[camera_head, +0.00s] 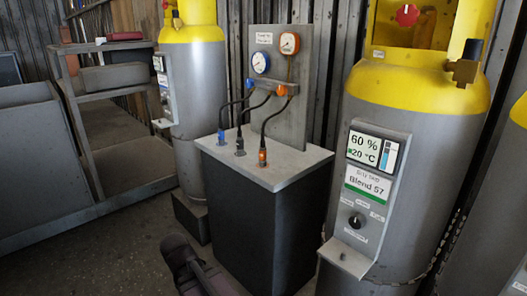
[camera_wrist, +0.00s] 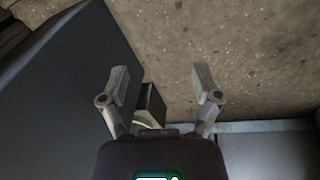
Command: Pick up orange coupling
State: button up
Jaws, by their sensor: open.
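The orange coupling (camera_head: 262,157) stands upright on the light grey top of the dark cabinet (camera_head: 258,215), near its front edge in the head view. A black hose rises from it to the orange fitting (camera_head: 281,90) on the manifold. My gripper (camera_wrist: 160,78) is open and empty in the wrist view, its two fingers apart over bare floor. The coupling is not in the wrist view. In the head view a dark part of my arm shows at the bottom, in front of the cabinet and lower than its top; the fingers cannot be made out there.
A blue coupling (camera_head: 221,136) and a black coupling (camera_head: 240,148) with hoses stand left of the orange one. A grey panel with two gauges (camera_head: 289,43) rises behind. Yellow-topped gas cylinders (camera_head: 417,100) flank the cabinet. A grey shelf unit (camera_head: 100,125) stands left. Floor shows in front.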

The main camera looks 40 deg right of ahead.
jog(key=w+d+r+m+t+h+p, duration=0.1)
jog(key=w+d+r+m+h+p, duration=0.2)
jog(key=d+r+p, duration=0.3)
jog(key=w+d+r+m+t+h+p, duration=0.1)
jog(key=w+d+r+m+h+p, duration=0.25)
jog(key=d+r, duration=0.5)
jog(key=m+t+h+p, duration=0.2)
jog(key=m+h+p, duration=0.35)
jog(key=p, duration=0.45)
send_near(261, 153)
jog(key=a+r, duration=0.2)
jog(key=shift+s+d+f+y, duration=0.1)
jog(key=shift+s+d+y, duration=0.15)
jog(key=shift+y, duration=0.15)
jog(key=shift+b+x, duration=1.5)
jog(key=shift+x, duration=2.75)
jog(key=shift+f, duration=0.1)
